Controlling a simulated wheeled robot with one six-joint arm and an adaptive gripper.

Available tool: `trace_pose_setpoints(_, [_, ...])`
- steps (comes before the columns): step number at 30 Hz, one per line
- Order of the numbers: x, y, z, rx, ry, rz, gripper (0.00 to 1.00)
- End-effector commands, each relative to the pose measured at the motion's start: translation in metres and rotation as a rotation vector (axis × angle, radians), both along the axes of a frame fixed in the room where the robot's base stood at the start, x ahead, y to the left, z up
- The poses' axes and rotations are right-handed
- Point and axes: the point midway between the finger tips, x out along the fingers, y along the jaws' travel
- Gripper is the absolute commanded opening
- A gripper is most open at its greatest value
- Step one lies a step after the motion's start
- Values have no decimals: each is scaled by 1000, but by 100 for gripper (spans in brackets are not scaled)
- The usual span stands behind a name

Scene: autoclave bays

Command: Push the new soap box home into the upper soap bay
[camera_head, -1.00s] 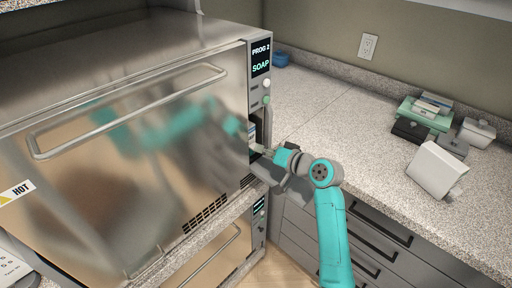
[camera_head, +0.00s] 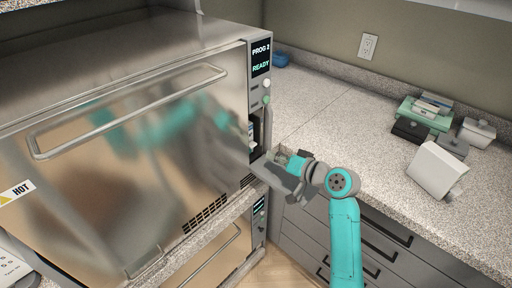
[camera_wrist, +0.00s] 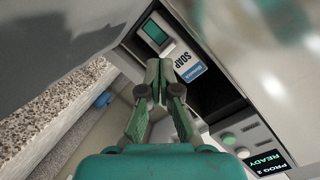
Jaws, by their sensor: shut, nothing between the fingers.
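The upper soap bay is a dark slot (camera_wrist: 212,92) in the front of the upper autoclave. The soap box (camera_wrist: 187,66), white with a blue label reading SOAP, sits inside this slot in the wrist view. In the head view only a narrow pale part of the box (camera_head: 251,129) shows in the slot. My gripper (camera_wrist: 160,78) is shut and empty, its fingertips close to the box in the wrist view; I cannot tell whether they touch it. In the head view my gripper (camera_head: 277,172) is in front of and below the slot. The autoclave display (camera_head: 261,59) reads PROG 2 READY.
The large autoclave door (camera_head: 130,150) with its bar handle is closed, with a HOT label at left. A second autoclave (camera_head: 215,262) stands below. On the right counter stand a white box (camera_head: 437,169) and a stack of green and dark boxes (camera_head: 422,114). The counter's middle is clear.

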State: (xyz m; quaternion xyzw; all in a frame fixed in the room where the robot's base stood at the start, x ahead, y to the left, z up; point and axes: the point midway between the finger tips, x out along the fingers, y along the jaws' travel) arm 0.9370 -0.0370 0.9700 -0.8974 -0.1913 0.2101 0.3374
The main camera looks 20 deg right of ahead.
Motion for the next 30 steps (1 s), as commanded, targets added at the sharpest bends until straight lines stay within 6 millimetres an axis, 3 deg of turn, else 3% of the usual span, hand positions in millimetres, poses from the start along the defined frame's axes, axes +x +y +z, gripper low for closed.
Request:
trace_pose_setpoints(18, [-52, -31, 1, 0, -2, -3, 0])
trace_pose_setpoints(30, [-56, -32, 0, -1, -1, 0, 0])
